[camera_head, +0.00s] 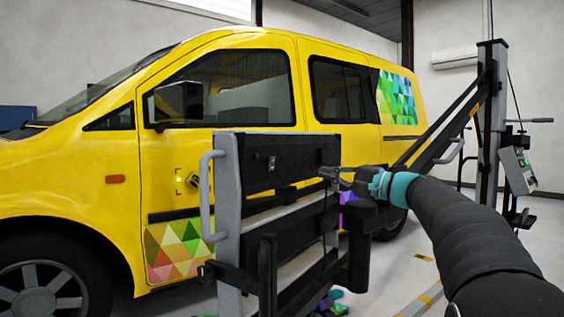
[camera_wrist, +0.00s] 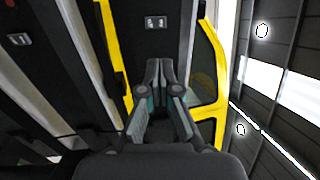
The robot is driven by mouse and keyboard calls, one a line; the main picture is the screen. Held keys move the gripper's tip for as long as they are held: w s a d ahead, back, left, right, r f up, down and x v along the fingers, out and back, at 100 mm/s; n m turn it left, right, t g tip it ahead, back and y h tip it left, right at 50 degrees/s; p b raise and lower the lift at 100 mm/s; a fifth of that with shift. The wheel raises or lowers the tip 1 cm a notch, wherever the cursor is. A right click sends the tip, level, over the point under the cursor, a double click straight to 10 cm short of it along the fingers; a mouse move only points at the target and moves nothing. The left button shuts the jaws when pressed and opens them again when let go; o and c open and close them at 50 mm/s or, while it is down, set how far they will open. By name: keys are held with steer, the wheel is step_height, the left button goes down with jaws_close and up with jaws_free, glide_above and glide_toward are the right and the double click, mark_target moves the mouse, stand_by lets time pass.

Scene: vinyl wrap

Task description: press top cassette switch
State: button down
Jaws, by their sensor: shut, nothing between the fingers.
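The top cassette (camera_head: 300,150) is a black box at the upper part of a grey frame in front of the yellow van. Its small switch (camera_head: 271,162) shows on the black face in the head view. In the wrist view the top cassette's switch (camera_wrist: 155,22) is a pale two-part plate just beyond my fingertips. My gripper (camera_head: 330,173) is at the right end of the top cassette in the head view. In the wrist view my gripper (camera_wrist: 162,64) is shut and empty, pointing towards the switch, with a visible gap in the picture. Actual contact cannot be told.
A second switch (camera_wrist: 18,39) sits on a lower cassette at the left of the wrist view. A grey handle (camera_head: 207,195) stands out on the frame's left side. The yellow van (camera_head: 225,55) stands behind; a lifting post (camera_head: 490,120) is at right.

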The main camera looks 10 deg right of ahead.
mark_target(273, 157)
steer(key=shift+s+a+r+y, duration=0.1)
steer(key=shift+s+r+y, duration=0.1)
steer(key=shift+r+y, duration=0.1)
steer(key=p+x, duration=0.1)
steer(key=x, duration=1.3)
